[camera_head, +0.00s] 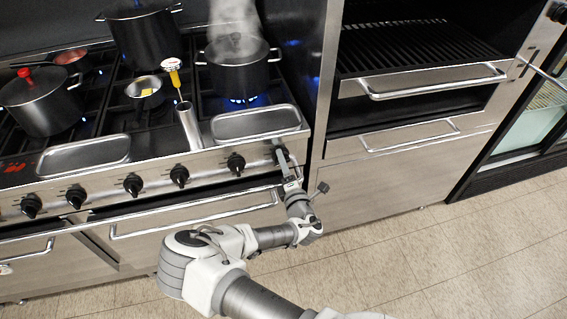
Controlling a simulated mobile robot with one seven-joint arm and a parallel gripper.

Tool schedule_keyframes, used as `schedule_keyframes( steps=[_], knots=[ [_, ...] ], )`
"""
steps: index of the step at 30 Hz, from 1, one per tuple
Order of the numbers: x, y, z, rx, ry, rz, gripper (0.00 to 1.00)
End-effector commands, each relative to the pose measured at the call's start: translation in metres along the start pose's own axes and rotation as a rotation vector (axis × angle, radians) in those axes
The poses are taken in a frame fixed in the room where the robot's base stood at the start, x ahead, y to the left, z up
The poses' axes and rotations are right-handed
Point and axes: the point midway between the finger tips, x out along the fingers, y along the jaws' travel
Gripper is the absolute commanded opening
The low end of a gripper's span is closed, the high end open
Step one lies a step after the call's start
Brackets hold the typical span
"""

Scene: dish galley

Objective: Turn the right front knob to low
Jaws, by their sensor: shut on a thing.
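The stove (205,165) has a row of black knobs along its steel front panel. My gripper (282,157) is at the far right end of this row, shut on the right front knob. The gripper hides most of that knob, so its pointer and setting cannot be read. The neighbouring knob (236,162) to the left is uncovered. A dark pot (238,70) on the right side of the stove steams over a blue flame (241,99).
Steel trays (256,123) lie along the stove's front edge. A metal cylinder (188,126), a small pan (146,91) and other pots stand behind. An oven handle bar (195,216) runs below the knobs. A grill cabinet (410,110) stands right; the tiled floor (440,255) is clear.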

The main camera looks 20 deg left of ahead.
Motion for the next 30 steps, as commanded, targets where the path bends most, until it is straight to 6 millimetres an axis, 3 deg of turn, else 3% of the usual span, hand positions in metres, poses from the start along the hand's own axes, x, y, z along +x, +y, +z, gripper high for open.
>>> schedule_keyframes(
  steps=[11, 30],
  knots=[
    [0.0006, 0.0002, 0.0008, 0.14, -0.003, 0.002, 0.09],
    [0.001, -0.0006, 0.0012, 0.73, -0.003, 0.004, 0.09]
  ],
)
